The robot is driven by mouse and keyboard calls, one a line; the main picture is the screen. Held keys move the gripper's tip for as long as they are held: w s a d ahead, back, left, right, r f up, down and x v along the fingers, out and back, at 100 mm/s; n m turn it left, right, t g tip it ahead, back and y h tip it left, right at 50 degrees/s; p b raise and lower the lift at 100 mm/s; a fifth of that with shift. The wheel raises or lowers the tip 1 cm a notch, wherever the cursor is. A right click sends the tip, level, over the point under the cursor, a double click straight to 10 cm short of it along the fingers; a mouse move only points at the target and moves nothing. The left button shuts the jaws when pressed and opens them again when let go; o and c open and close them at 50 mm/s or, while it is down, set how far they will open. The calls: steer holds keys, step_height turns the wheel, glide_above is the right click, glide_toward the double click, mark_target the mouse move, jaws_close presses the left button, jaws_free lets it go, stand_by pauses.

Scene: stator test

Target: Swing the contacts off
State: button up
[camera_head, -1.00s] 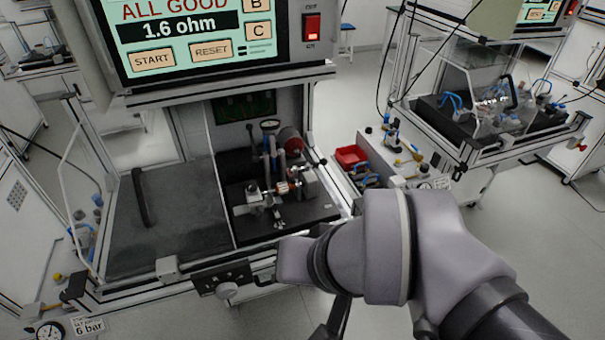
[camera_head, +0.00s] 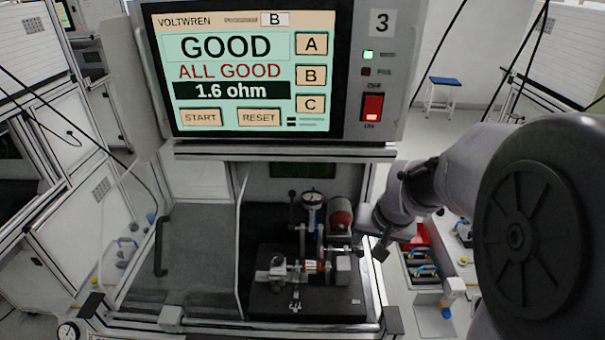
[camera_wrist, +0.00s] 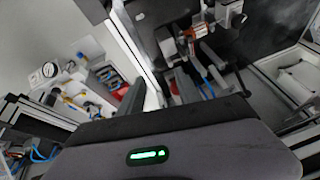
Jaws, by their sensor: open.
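The stator (camera_head: 311,267), with copper-coloured windings, sits in the clamping fixture on a black plate in the test bench. Metal posts and levers (camera_head: 303,240) stand right behind it; I cannot tell clearly whether the contacts touch it. In the wrist view the copper part (camera_wrist: 196,31) shows at the top, with the fixture around it. My gripper (camera_head: 378,243) is open and empty, just right of the fixture near a lever end; I cannot tell whether it touches. Its dark body with a green light fills the bottom of the wrist view.
The screen (camera_head: 233,70) above reads GOOD, ALL GOOD, 1.6 ohm, and a green lamp (camera_head: 368,55) is lit. Bins (camera_head: 422,262) are at right.

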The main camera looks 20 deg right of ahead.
mark_target(361, 250)
steer(key=b+x, duration=0.3)
steer(key=x, duration=0.8)
steer(key=shift+c, duration=0.2)
steer(key=shift+r, duration=0.1)
jaws_close()
stand_by(0.7)
